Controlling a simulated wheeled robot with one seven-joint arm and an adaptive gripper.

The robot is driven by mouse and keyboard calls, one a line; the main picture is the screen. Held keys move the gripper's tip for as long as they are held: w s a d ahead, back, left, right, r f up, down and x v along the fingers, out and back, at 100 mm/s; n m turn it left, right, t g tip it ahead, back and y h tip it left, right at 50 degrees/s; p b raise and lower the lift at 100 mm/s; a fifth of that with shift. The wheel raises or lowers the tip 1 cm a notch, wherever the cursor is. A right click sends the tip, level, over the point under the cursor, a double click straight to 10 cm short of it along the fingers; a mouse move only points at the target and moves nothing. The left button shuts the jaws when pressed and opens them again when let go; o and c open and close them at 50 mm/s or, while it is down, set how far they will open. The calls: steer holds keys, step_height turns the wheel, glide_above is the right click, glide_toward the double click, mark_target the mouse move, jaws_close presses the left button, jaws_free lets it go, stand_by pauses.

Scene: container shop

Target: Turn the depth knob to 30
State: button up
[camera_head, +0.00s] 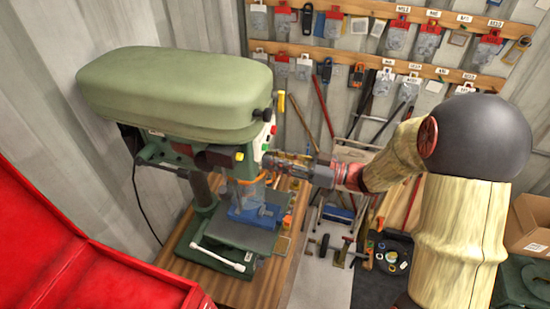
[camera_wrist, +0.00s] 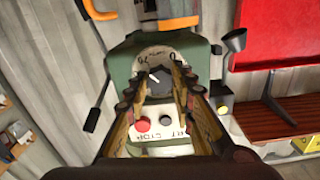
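The green drill press (camera_head: 180,95) stands at the left in the head view. My gripper (camera_wrist: 158,82) is open, with one finger on each side of the knob as seen from the wrist. I cannot tell whether the fingers touch it. In the head view my gripper (camera_head: 285,160) reaches the press's front from the right, and the knob is hidden there.
A red button (camera_wrist: 142,124) and a smaller dark button lie on the pale panel beside the knob. A red cabinet (camera_head: 60,240) is at left; tool racks (camera_head: 390,75) line the wall.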

jaws_close()
steer(key=shift+n+b, duration=0.3)
steer(key=shift+b, duration=0.1)
steer(key=n+b, duration=1)
steer(key=b, duration=0.5)
steer(key=n+b, duration=1)
steer(key=b, duration=0.6)
steer(key=n+b, duration=1.1)
steer(key=b, duration=0.4)
steer(key=shift+f, duration=0.25)
steer(key=shift+b, duration=0.35)
